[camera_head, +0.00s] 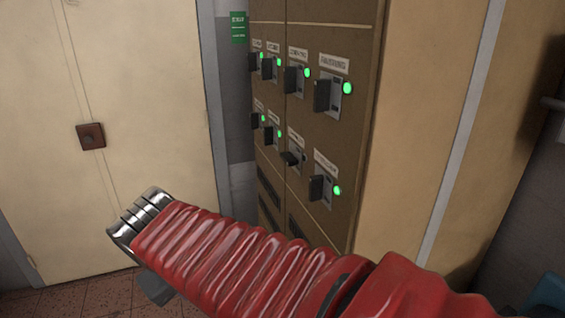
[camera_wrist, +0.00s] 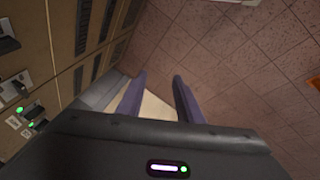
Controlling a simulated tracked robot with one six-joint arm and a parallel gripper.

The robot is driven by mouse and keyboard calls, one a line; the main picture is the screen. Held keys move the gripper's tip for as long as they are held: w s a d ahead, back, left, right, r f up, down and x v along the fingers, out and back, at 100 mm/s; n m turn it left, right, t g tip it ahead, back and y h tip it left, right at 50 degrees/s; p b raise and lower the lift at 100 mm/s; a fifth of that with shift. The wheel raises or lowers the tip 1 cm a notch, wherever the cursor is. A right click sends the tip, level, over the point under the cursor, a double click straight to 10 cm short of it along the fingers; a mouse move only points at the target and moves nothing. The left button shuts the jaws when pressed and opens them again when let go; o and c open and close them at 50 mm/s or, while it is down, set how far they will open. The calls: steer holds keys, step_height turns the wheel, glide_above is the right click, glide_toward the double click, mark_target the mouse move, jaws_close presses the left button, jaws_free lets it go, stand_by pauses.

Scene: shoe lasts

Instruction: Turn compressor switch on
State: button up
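A brown switch cabinet (camera_head: 318,115) stands ahead in the head view, with two rows of black-handled switches. One lower-row switch, third from the left (camera_head: 292,158), has its handle turned sideways, and I see no green light at it. The other switches have lit green lights and upright handles. The label plates are too small to read, so I cannot tell which is the compressor switch. My gripper (camera_wrist: 159,77) shows in the wrist view with its two fingers apart and nothing between them. It points over the floor, away from the switches at the left edge.
A green sign (camera_head: 238,27) is on the grey wall. My red-sleeved arm crosses the front of the switch cabinet's lower part. Tiled floor (camera_wrist: 235,75) lies open beyond my gripper.

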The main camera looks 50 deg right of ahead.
steer(key=w+d+r+m+g+h, duration=0.15)
steer(key=w+d+h, duration=0.3)
steer(key=d, duration=0.65)
steer(key=w+d+g+h, duration=0.3)
steer(key=w+d, duration=0.2)
steer(key=d, duration=0.6)
steer(key=g+h, duration=0.1)
steer(key=h, duration=0.6)
glide_toward(284, 160)
steer(key=a, duration=0.5)
steer(key=shift+w+d+r+n, duration=0.1)
steer(key=shift+w+r+n, duration=0.1)
steer(key=shift+n, duration=0.15)
steer(key=d, duration=0.4)
steer(key=s+d, duration=0.1)
steer(key=d, duration=0.4)
steer(key=s+d, duration=0.1)
steer(key=d, duration=0.3)
steer(key=shift+d, duration=0.3)
steer(key=shift+c, duration=0.4)
